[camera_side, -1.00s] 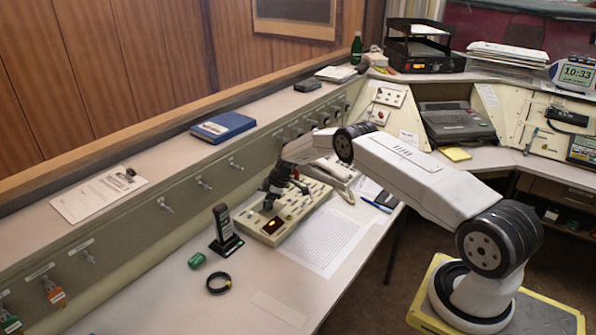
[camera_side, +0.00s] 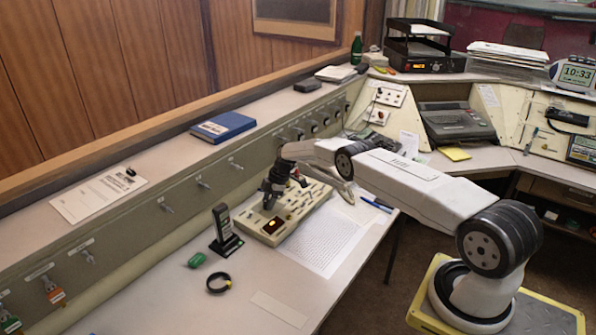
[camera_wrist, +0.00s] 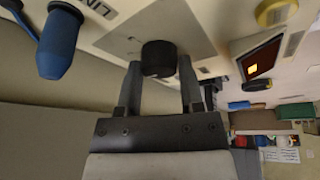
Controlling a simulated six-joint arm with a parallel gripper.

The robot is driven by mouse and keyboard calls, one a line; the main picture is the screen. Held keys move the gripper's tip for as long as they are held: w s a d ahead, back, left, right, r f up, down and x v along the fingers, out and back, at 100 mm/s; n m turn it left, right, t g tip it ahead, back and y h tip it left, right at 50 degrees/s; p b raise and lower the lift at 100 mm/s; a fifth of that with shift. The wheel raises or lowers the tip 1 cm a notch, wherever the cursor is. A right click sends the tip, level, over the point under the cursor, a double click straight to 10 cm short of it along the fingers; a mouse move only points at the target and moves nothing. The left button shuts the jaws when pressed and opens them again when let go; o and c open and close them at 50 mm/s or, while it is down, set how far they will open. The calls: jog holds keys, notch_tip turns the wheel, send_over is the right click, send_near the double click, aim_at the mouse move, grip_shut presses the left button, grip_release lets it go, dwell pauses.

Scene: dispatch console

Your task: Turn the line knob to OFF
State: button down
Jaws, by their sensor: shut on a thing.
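The line knob (camera_wrist: 158,58) is a round black knob on a pale plate in the wrist view. Part of a label reading "LIN" shows above it, cut off by the top edge. My gripper (camera_wrist: 160,78) is shut on the knob, with one finger on each side. In the side view my gripper (camera_side: 271,194) reaches down onto the cream console panel (camera_side: 296,222) and hides the knob. I cannot make out a pointer mark or an OFF label.
A blue-capped lever (camera_wrist: 60,42) stands close to the knob. A dark display with an orange light (camera_wrist: 258,62) and a yellow button (camera_wrist: 276,12) lie on the other side. A black handset in a stand (camera_side: 224,230) is left of the panel.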

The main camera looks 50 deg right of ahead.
jog(key=shift+c, duration=1.2)
grip_release()
jog(key=shift+r, duration=0.15)
jog(key=v, duration=0.7)
jog(key=shift+r, duration=0.25)
